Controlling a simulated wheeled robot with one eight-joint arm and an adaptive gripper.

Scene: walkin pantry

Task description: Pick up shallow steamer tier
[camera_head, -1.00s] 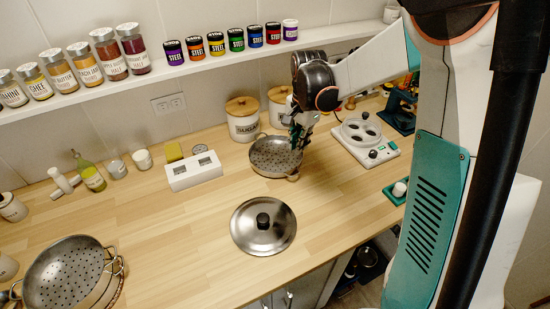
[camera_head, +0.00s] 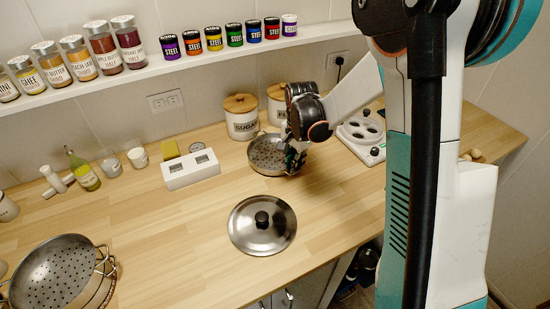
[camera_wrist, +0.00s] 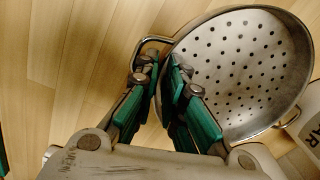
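The shallow steamer tier, a round metal pan with a perforated base (camera_head: 265,152), sits on the wooden counter in front of the canisters. It fills the upper right of the wrist view (camera_wrist: 240,75), with a wire loop handle on its left side. My gripper (camera_head: 293,160) is at its right side in the head view. In the wrist view, my green fingers (camera_wrist: 161,78) are close together at the handle and rim, one on the outer side and one over the inside. I cannot tell whether they press on the metal. My gripper hides part of the rim in the head view.
A metal lid (camera_head: 262,240) lies in front of the tier. A larger perforated steamer pan (camera_head: 55,272) stands at the front left. A white timer box (camera_head: 190,174), sugar canister (camera_head: 242,124) and white device with round openings (camera_head: 358,142) surround the tier. Mid-counter left is clear.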

